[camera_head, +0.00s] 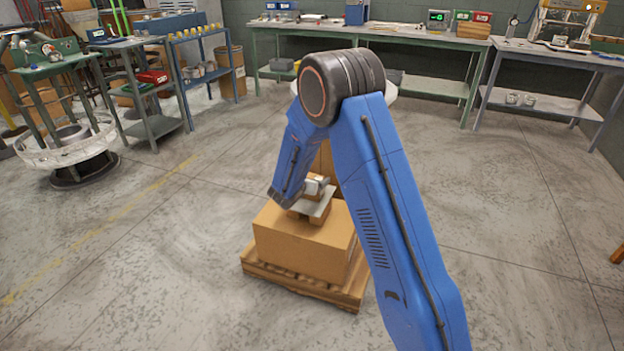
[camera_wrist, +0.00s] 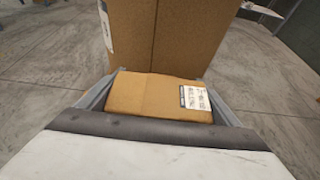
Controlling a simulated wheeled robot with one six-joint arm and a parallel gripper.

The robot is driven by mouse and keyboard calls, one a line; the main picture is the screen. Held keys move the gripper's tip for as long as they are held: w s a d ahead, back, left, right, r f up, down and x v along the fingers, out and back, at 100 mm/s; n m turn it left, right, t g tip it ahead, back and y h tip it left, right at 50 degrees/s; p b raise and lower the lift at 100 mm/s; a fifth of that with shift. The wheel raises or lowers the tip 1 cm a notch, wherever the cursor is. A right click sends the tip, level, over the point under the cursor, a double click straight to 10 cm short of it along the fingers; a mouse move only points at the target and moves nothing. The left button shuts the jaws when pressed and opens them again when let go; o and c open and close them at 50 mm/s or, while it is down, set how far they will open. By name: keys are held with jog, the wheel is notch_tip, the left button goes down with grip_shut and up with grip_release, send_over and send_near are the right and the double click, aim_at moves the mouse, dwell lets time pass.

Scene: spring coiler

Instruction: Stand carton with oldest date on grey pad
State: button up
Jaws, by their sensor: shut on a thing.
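My gripper (camera_wrist: 160,98) is shut on a small brown carton (camera_wrist: 150,96). The carton lies between the two grey fingers, with a white printed label (camera_wrist: 195,97) at its right end. The print is too small to read. In the head view my gripper is low over a large cardboard box (camera_head: 295,248), and my arm partly hides it. The held carton is hard to make out there. I cannot pick out the grey pad in either view.
The large box stands on a wooden pallet (camera_head: 300,283). A taller cardboard box (camera_wrist: 175,35) rises just beyond the held carton. Workbenches (camera_head: 430,85) line the back wall. A round stand (camera_head: 70,150) is at left. Floor on both sides is open.

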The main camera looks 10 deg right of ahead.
jog(key=o, duration=1.4)
jog(key=shift+f, duration=0.1)
jog(key=v, duration=1.2)
